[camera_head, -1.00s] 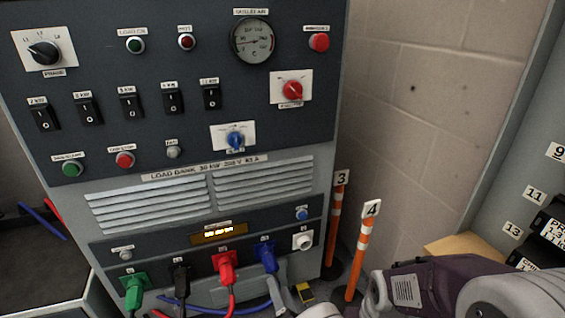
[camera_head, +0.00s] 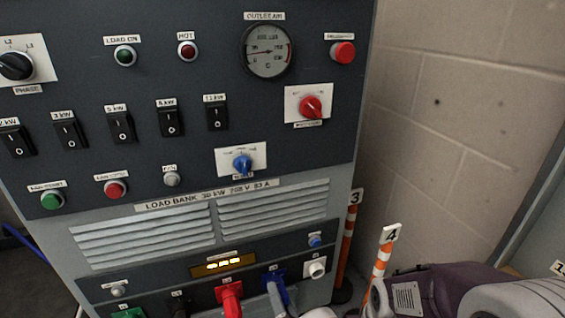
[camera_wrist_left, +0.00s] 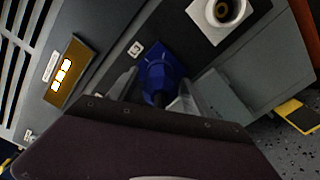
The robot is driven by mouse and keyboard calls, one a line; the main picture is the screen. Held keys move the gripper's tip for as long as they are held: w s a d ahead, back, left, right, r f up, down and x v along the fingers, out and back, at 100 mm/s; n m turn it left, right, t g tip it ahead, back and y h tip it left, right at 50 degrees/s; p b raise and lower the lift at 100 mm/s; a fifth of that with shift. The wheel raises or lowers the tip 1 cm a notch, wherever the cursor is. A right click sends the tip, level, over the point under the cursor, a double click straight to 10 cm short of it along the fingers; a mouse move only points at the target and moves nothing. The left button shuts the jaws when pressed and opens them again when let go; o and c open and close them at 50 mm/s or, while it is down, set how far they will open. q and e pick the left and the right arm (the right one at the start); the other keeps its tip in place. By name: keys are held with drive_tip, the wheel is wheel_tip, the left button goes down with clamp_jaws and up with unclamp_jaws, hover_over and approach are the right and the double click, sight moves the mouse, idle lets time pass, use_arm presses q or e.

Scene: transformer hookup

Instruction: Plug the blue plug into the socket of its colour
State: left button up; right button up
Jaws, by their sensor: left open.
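The blue plug (camera_head: 282,288) is at the blue-labelled position on the load bank's lower panel. It also shows in the left wrist view (camera_wrist_left: 160,72), with its body against the panel face. How deep it sits is hidden. My left gripper (camera_wrist_left: 157,92) is open, with one grey finger on each side of the plug. In the head view the left gripper (camera_head: 278,302) overlaps the lower part of the plug. I cannot tell whether the fingers touch it. The blue socket itself is covered by the plug. My right gripper is not seen.
A white socket (camera_head: 316,268) is close on the right. Orange-striped posts (camera_head: 382,262) stand right of the cabinet.

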use_arm(q)
clamp_jaws()
drive_tip(key=shift+r+m+p, duration=0.15)
drive_tip(key=shift+m+p, duration=0.45)
drive_tip(key=shift+p, duration=0.1)
drive_tip(key=m+p, duration=0.2)
drive_tip(key=m, duration=0.1)
drive_tip(key=shift+m, duration=0.3)
drive_tip(key=shift+m+p, duration=0.65)
drive_tip(key=shift+m, duration=0.55)
